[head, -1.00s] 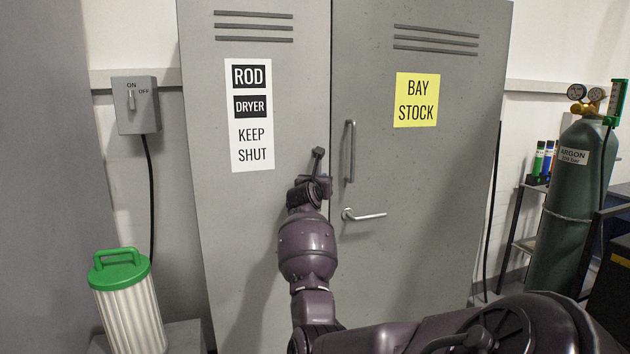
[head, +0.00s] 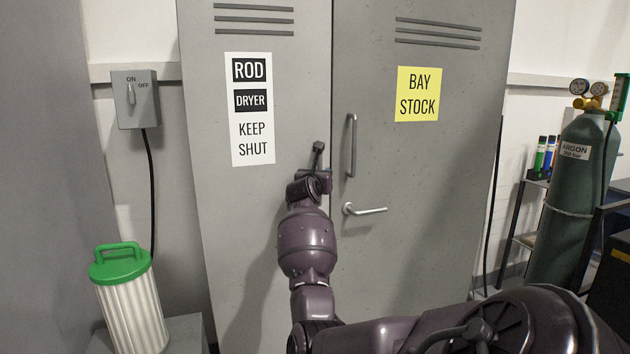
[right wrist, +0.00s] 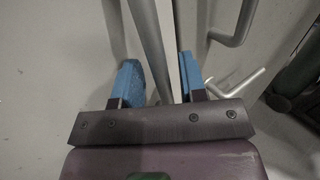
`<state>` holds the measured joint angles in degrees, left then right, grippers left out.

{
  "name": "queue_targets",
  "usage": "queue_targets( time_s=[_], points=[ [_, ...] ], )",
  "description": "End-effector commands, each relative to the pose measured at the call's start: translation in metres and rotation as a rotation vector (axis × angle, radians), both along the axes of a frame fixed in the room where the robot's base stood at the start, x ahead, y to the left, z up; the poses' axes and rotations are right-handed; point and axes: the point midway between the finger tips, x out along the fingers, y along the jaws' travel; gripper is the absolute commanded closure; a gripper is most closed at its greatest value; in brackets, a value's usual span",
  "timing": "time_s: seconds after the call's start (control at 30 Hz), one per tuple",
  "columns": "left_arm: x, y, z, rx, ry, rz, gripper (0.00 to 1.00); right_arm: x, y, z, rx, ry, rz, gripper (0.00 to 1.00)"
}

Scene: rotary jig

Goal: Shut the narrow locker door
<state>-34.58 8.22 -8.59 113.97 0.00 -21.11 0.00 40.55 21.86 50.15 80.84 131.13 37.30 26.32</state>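The narrow locker door (head: 245,210) is the grey left door with a "ROD DRYER KEEP SHUT" label (head: 252,108). It looks about flush with the wide door, with a dark seam between them; any small gap is hard to tell. My right gripper (head: 316,168) is at the narrow door's right edge, beside the seam. In the right wrist view its blue fingers (right wrist: 160,80) are apart, with a grey upright bar (right wrist: 151,40), seemingly the narrow door's handle, running between them. Clearance is visible beside the bar. The gripper hides this handle in the head view. My left gripper is out of view.
The wide "BAY STOCK" door (head: 430,180) has an upright handle (head: 351,145) and a lever (head: 365,210) close right of my gripper. A switch box (head: 134,98) and green-lidded canister (head: 125,295) stand left. An argon cylinder (head: 565,205) stands right.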

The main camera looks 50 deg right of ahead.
Motion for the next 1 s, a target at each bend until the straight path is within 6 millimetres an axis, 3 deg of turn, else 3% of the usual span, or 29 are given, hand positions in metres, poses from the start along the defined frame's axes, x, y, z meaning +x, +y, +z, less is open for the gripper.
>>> queue_targets(
  time_s=[0.6,1.0],
  points=[
    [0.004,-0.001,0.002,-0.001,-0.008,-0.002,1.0,-0.033,0.082,0.0,-0.001,-0.001,0.002,0.62],
    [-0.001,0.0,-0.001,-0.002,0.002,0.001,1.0,-0.038,0.095,0.0,0.0,-0.001,0.001,0.62]
  ],
)
